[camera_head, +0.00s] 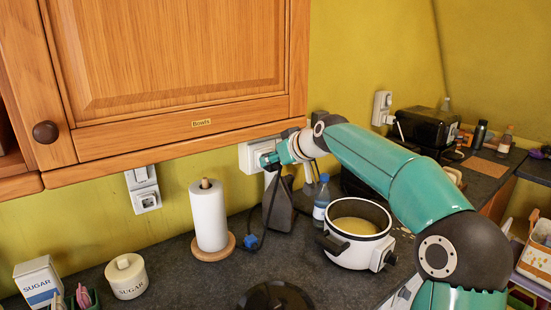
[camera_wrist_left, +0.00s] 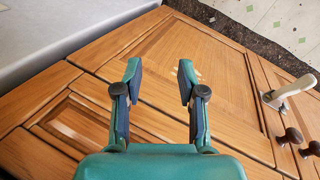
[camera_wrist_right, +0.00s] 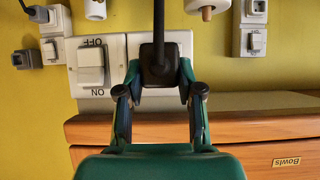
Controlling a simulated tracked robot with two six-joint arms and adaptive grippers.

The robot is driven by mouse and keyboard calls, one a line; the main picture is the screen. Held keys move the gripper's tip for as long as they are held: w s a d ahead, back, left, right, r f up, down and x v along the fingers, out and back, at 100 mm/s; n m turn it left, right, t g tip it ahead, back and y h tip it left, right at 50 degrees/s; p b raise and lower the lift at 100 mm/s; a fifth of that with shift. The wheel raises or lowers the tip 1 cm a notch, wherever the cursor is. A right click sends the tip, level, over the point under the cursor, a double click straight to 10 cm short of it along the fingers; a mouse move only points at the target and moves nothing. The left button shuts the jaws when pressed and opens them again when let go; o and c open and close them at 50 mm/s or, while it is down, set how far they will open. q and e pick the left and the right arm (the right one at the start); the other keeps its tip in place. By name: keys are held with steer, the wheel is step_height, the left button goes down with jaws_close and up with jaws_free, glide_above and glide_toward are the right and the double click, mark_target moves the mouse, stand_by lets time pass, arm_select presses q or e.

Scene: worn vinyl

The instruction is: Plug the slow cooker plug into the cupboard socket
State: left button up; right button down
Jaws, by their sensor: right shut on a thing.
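My right gripper (camera_wrist_right: 158,82) is shut on a black plug (camera_wrist_right: 158,62), with its cord running up the picture. The plug is right in front of the white switched socket (camera_wrist_right: 118,48) below the cupboard labelled Bowls; I cannot tell whether its pins are in. In the head view this socket (camera_head: 250,154) is partly hidden by my right gripper (camera_head: 270,160). The slow cooker (camera_head: 345,250), a white pot with yellow contents, stands on the counter. A dark cord (camera_head: 267,215) hangs near it. My left gripper (camera_wrist_left: 159,82) is open and empty, facing wooden cupboard doors.
The Bowls cupboard (camera_head: 190,55) overhangs the socket closely. A paper towel roll (camera_head: 208,217), a dark block (camera_head: 281,207) and a blue-capped bottle (camera_head: 321,198) stand below. Another socket (camera_head: 146,200) is at left. A black toaster (camera_head: 425,127) is at the back right.

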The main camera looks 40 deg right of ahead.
steer(key=shift+w+r, duration=0.1)
steer(key=shift+r, duration=0.05)
steer(key=c, duration=1)
jaws_free()
steer(key=o, duration=0.3)
steer(key=shift+w, duration=0.1)
steer(key=shift+o, duration=0.2)
steer(key=shift+o, duration=1.3)
steer(key=shift+s, duration=0.25)
steer(key=shift+s+a+r, duration=0.1)
steer(key=shift+s+r, duration=0.15)
steer(key=shift+s, duration=0.15)
steer(key=shift+s, duration=0.1)
steer(key=shift+b+v, duration=0.35)
steer(key=shift+v, duration=0.9)
